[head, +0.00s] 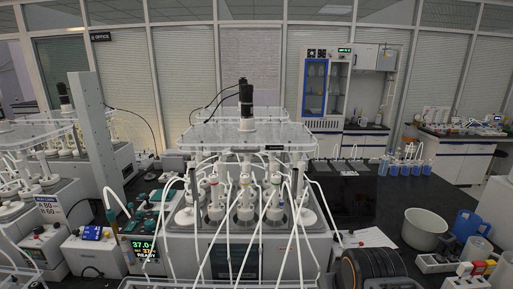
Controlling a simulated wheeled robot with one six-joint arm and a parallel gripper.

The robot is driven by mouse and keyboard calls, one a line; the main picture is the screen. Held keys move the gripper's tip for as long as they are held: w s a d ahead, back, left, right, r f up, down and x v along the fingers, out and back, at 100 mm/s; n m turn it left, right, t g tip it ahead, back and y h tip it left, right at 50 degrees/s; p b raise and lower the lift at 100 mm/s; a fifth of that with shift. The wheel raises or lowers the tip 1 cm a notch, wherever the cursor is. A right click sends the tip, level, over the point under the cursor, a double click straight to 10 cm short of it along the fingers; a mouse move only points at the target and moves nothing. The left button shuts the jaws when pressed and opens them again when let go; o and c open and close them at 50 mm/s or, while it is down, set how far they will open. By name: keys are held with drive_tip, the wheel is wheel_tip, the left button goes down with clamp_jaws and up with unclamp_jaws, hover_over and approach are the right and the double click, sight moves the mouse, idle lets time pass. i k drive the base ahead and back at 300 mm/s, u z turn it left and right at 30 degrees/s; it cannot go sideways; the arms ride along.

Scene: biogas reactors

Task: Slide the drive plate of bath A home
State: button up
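A clear drive plate (222,138) with a black motor (246,98) standing on its middle lies level above the central bath (215,250). Under it stand several white-capped reactor vessels (245,207) with white tubes running out of them. A second clear plate (35,135) with a similar motor sits over another bath at the left. I cannot read a letter on either bath, so which one is bath A is not clear. Whether the central plate is fully seated cannot be told from here. My gripper is not in view.
A display (144,248) reading about 37 and READY stands left of the central bath. A white bowl (425,228), a blue jug (468,225) and blue-filled bottles (412,166) stand on the black bench at right. White tubes cross the bath's front.

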sight(248, 130)
drive_tip(key=k, duration=0.5)
drive_tip(key=z, duration=1.55)
drive_tip(key=k, duration=0.9)
drive_tip(key=u, duration=1.6)
drive_tip(key=i, duration=1)
drive_tip(key=z, duration=0.05)
